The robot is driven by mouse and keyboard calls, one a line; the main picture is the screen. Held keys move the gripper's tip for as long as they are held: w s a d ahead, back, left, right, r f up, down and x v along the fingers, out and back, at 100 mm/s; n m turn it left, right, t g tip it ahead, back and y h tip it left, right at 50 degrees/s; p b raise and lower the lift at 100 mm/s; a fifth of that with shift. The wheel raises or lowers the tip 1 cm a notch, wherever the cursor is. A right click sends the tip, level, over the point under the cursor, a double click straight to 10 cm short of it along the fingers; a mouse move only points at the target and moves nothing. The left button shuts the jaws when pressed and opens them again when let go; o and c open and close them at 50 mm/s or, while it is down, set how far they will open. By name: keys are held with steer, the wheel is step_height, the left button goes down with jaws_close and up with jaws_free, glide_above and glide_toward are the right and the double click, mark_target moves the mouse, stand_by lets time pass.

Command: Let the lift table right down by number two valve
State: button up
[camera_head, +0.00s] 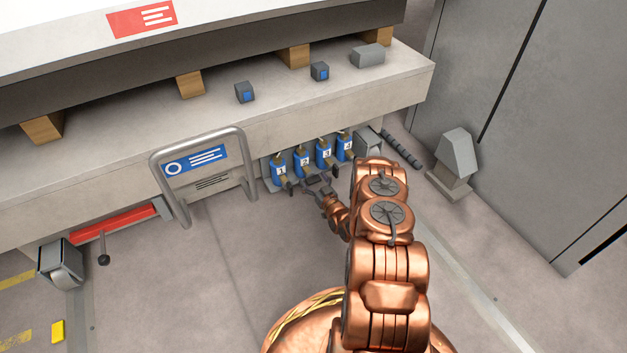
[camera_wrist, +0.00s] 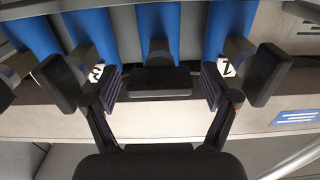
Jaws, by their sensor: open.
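Number one valve (camera_head: 279,171), number two valve (camera_head: 302,160), number three valve (camera_head: 324,153) and number four valve (camera_head: 346,146) are blue bodies with white number plates, in a row under the pale table (camera_head: 213,115). My gripper (camera_head: 312,184) is low in front of number two. In the wrist view, which appears inverted, its open fingers (camera_wrist: 161,88) stand either side of a dark handle (camera_wrist: 160,81), with gaps showing. By its place in the row this is number two's handle; its number plate is hidden. Neighbouring handles (camera_wrist: 270,75) lie just outside the fingers.
A grey tubular guard with a blue sign (camera_head: 195,160) stands left of the valves. A grey post (camera_head: 455,163) and tall cabinet (camera_head: 530,120) stand right. A red bar (camera_head: 115,223) and a lever (camera_head: 103,258) are at lower left. The floor between is clear.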

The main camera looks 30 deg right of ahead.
steer(key=s+a, duration=0.1)
steer(key=s, duration=1.1)
